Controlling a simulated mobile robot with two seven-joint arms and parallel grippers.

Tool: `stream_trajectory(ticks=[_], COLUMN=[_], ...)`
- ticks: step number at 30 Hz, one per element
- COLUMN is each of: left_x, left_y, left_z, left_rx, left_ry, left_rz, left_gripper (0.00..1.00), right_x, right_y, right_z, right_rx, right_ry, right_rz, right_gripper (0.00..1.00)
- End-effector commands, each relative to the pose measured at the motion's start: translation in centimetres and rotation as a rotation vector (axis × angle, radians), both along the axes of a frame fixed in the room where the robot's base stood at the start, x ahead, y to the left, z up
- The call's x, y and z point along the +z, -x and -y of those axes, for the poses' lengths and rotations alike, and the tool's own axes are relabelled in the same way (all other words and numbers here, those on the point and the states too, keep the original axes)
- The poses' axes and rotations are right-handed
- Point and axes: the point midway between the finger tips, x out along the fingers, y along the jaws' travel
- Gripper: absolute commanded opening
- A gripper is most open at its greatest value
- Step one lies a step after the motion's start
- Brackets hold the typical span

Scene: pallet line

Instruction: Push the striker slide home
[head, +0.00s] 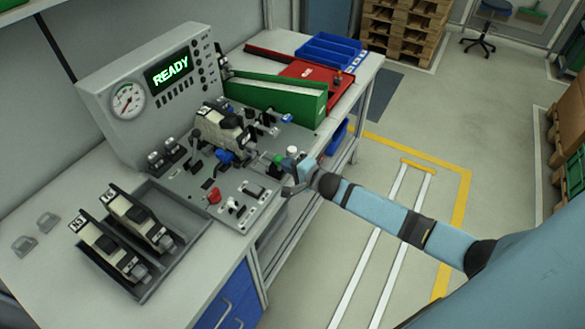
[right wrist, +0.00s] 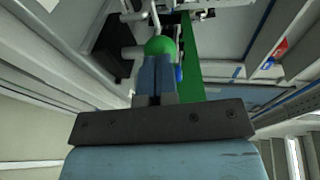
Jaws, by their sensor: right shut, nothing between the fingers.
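The striker slide is not clearly told apart in either view; a round green knob (head: 278,159) near the front edge of the test fixture (head: 225,175) may be its handle. In the right wrist view the green knob (right wrist: 160,45) is straight ahead of my fingertips. My right gripper (head: 294,178) is shut and empty, at the fixture's right front edge beside the knob. In the right wrist view my fingers (right wrist: 158,60) are together and overlap the knob's lower edge; I cannot tell whether they touch it. My left gripper is not in view.
The panel display (head: 169,68) reads READY. A green bin (head: 275,98) stands behind, a grey tray (head: 190,228) with two units at front left.

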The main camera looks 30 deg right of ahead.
Motion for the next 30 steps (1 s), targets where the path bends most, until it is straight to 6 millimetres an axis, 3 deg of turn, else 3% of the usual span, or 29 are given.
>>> stream_trajectory(ticks=[7,15,18,30], left_x=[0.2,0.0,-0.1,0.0], left_y=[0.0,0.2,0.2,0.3], left_z=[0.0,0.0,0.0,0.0], left_rx=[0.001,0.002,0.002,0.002], left_ry=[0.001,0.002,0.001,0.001], left_rz=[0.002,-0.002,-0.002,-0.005], left_gripper=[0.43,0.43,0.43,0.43], right_x=[0.1,0.1,0.1,0.3], right_y=[-0.3,-4.3,-4.9,-5.0], right_z=[-0.2,-2.5,-2.9,-3.0], right_rx=[0.000,-0.001,0.000,0.001], right_ry=[-0.002,-0.003,-0.002,-0.003], right_rz=[-0.001,0.001,0.000,0.004], right_gripper=[0.00,0.00,0.00,0.00])
